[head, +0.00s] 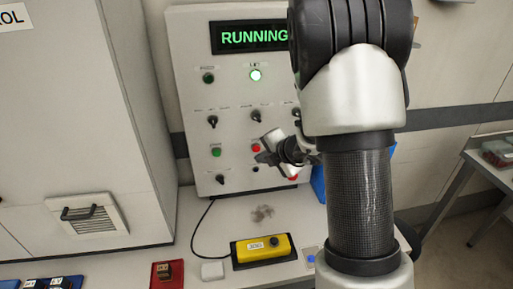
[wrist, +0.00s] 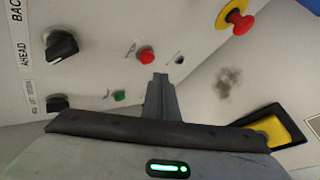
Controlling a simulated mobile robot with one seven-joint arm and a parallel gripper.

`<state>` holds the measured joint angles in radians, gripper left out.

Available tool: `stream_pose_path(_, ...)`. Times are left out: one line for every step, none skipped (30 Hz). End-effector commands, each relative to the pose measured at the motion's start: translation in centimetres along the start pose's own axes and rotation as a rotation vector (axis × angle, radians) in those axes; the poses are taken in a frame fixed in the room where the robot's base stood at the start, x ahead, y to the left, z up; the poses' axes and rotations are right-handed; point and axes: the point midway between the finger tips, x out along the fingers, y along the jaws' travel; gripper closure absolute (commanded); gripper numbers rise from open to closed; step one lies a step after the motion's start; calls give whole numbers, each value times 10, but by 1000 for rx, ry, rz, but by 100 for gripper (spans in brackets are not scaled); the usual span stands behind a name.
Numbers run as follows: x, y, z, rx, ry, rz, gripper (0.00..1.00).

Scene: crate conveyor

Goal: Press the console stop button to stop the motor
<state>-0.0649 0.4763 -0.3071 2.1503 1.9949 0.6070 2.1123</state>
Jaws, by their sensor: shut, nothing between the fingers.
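The upright console (head: 235,120) stands at the back with a lit green "RUNNING" display (head: 253,37). A small red button (head: 256,148) sits on its lower face; it also shows in the wrist view (wrist: 145,56), just beyond my fingertips. My gripper (head: 259,158) is shut and empty, close to the panel just below this red button. In the wrist view my gripper (wrist: 160,77) points toward the panel, with its tips slightly right of the button. I cannot tell whether they touch the panel. The button's label is too small to read.
A red mushroom button on a yellow base (wrist: 237,19) is farther right in the wrist view. A green button (wrist: 119,96) and black knobs (wrist: 61,45) are nearby. A yellow control box (head: 263,250) lies on the bench. My arm hides the console's right side.

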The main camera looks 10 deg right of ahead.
Motion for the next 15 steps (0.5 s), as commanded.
stream_pose_path(2, 3, 3, 0, -1, 0, 100)
stream_pose_path(4, 4, 4, 0, 0, 0, 100)
stream_pose_path(5, 4, 4, 0, 0, -1, 100)
stream_pose_path(6, 4, 5, 0, 0, -1, 100)
stream_pose_path(7, 5, 5, 0, 0, -1, 100)
stream_pose_path(8, 5, 5, -1, 0, 0, 100)
stream_pose_path(8, 6, 6, -1, 0, 0, 100)
stream_pose_path(8, 6, 6, -1, 0, 0, 100)
stream_pose_path(9, 6, 6, -1, 0, 0, 100)
stream_pose_path(9, 6, 6, -1, 0, 0, 100)
stream_pose_path(9, 6, 6, -1, 0, 0, 100)
stream_pose_path(9, 6, 6, -1, 0, 0, 100)
stream_pose_path(9, 6, 6, -1, 1, 0, 100)
stream_pose_path(9, 6, 6, -1, 1, 0, 100)
stream_pose_path(9, 6, 6, -1, 0, 0, 100)
